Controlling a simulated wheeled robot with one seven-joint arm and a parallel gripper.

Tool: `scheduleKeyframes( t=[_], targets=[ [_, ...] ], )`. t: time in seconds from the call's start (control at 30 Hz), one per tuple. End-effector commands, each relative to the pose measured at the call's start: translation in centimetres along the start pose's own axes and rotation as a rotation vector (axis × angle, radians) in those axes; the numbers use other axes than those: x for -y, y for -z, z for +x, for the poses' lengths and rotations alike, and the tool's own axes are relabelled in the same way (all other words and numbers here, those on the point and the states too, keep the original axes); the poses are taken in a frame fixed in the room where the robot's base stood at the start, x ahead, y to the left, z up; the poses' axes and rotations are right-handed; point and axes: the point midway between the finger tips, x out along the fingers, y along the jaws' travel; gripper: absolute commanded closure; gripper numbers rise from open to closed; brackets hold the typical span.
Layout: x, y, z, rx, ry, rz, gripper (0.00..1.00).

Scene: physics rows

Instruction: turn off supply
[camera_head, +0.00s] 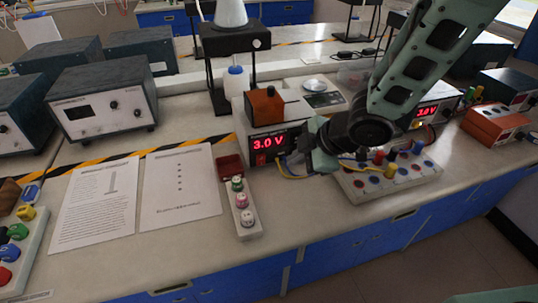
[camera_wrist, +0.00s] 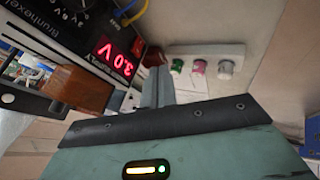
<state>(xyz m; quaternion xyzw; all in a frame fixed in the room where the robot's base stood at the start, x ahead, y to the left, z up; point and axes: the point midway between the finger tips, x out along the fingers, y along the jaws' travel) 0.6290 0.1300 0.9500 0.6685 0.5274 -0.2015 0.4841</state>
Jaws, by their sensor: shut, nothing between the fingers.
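The power supply (camera_head: 289,137) stands on the bench, its red display (camera_head: 268,143) lit at 3.0 V. A red switch (camera_head: 261,159) sits below the display. In the wrist view the display (camera_wrist: 117,58) reads 3.0 V, turned sideways, with wires plugged in beside it. An orange-brown block (camera_head: 267,105) rests on top of the supply; it also shows in the wrist view (camera_wrist: 80,88). My gripper (camera_head: 322,160) is at the right part of the supply's front, partly hiding it. In the wrist view its fingers (camera_wrist: 158,85) are together and empty; I cannot tell whether they touch the supply.
A white strip (camera_head: 241,205) with green, pink and white pieces lies left of the supply front. A terminal board (camera_head: 390,175) with coloured plugs is right of my gripper. Two paper sheets (camera_head: 180,187) lie at left. Another lit supply (camera_head: 427,110) stands behind my arm.

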Motion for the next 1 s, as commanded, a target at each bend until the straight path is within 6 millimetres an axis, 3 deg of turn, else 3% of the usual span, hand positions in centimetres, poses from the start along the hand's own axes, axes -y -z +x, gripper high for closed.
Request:
scheduleKeyframes(
  t=[0.47,1.0],
  targets=[
    [0.1,0.1,0.9,-0.006,0.003,-0.005,1.00],
    [-0.2,0.2,10.4,-0.004,0.001,-0.005,1.00]
  ],
)
